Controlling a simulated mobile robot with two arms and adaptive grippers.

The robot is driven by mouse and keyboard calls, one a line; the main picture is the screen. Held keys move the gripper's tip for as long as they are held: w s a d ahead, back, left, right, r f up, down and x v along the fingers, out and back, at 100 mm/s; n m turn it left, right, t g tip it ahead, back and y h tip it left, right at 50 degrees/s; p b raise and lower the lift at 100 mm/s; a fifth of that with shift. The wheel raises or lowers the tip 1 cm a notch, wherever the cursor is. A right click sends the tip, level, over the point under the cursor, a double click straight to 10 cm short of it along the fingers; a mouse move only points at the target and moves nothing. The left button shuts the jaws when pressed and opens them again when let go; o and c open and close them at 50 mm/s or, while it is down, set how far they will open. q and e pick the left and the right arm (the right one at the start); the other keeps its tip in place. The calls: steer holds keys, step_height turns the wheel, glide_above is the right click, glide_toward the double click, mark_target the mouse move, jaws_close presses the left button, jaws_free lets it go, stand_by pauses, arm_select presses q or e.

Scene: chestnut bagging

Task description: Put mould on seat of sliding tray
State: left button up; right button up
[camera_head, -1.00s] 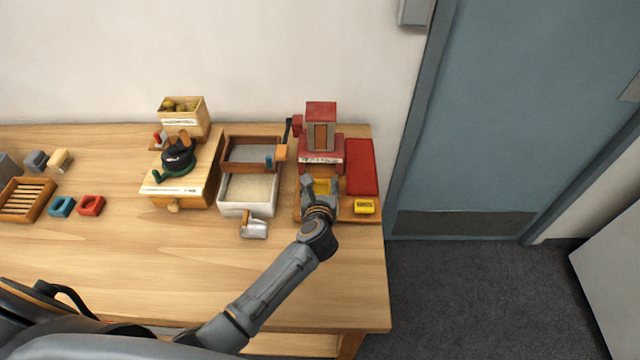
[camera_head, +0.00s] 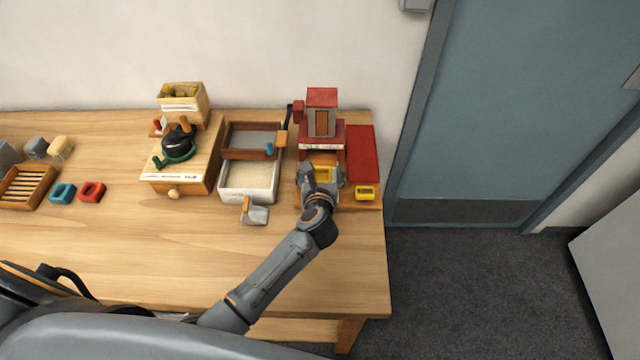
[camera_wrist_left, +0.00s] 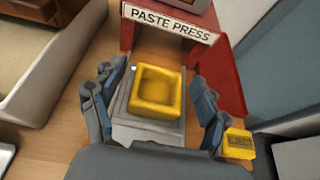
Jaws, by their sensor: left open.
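A yellow mould (camera_wrist_left: 157,92), a square cup with a hollow top, sits upright on the grey sliding tray (camera_wrist_left: 133,133) in front of the paste press (camera_wrist_left: 172,25). In the head view the mould (camera_head: 323,173) shows between the fingers of my left gripper (camera_head: 322,180). My left gripper (camera_wrist_left: 155,105) is open, with one finger on each side of the mould and a visible gap to each. The seat under the mould is hidden. The red press (camera_head: 321,125) stands behind it. My right gripper is not in view.
A white sand box (camera_head: 249,181) and a metal scoop (camera_head: 255,213) are to the left. The table front is clear.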

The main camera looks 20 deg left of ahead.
arm_select(q)
steer(key=b+v, duration=0.2)
steer(key=v, duration=0.9)
steer(key=shift+s, duration=0.25)
